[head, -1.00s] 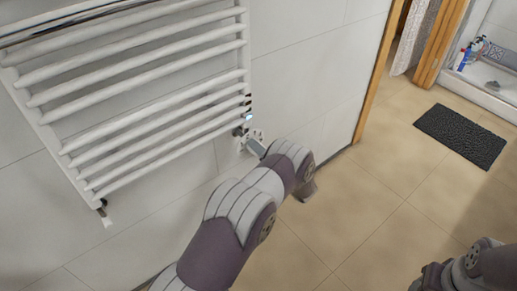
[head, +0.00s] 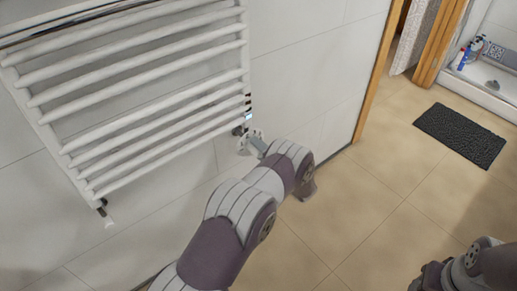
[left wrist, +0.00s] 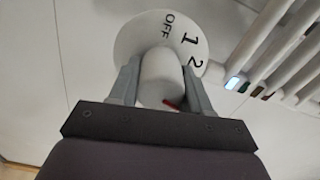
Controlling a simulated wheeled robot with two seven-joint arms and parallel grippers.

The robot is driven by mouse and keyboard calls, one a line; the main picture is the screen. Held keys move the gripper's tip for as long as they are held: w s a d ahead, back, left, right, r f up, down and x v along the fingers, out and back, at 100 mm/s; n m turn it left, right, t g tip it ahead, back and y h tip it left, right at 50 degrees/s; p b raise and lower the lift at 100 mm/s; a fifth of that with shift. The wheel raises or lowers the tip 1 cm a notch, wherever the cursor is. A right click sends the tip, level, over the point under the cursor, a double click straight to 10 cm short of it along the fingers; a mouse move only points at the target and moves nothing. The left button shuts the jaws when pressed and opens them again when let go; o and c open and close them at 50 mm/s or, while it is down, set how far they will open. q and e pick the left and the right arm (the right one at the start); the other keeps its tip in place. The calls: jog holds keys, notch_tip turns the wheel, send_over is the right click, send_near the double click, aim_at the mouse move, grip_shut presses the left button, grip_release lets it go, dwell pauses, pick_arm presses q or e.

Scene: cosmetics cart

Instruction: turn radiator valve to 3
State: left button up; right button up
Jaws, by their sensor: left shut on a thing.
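The radiator valve is a white knob (left wrist: 160,78) in front of a white dial disc (left wrist: 140,35) printed with OFF, 1 and 2. A red mark (left wrist: 171,104) shows low on the knob, near the right finger. The 3 is not visible. My left gripper (left wrist: 158,80) is shut on the knob, one finger on each side. In the head view the dial disc (head: 243,146) sits at the radiator's lower right corner, and my left gripper (head: 259,146) reaches it, partly hidden by my wrist.
The white towel radiator (head: 150,100) hangs on the tiled wall just left of the valve. A small lit light (left wrist: 232,83) with coloured marks is on its side. The tiled floor is clear to the right, with a dark mat (head: 461,136) farther off.

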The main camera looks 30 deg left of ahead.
pick_arm(q)
jog(key=o, duration=1)
jog(key=shift+w+d, duration=0.1)
jog(key=p+v, duration=0.1)
jog(key=v, duration=1.1)
jog(key=shift+d+p, duration=0.3)
jog(key=shift+p, duration=0.1)
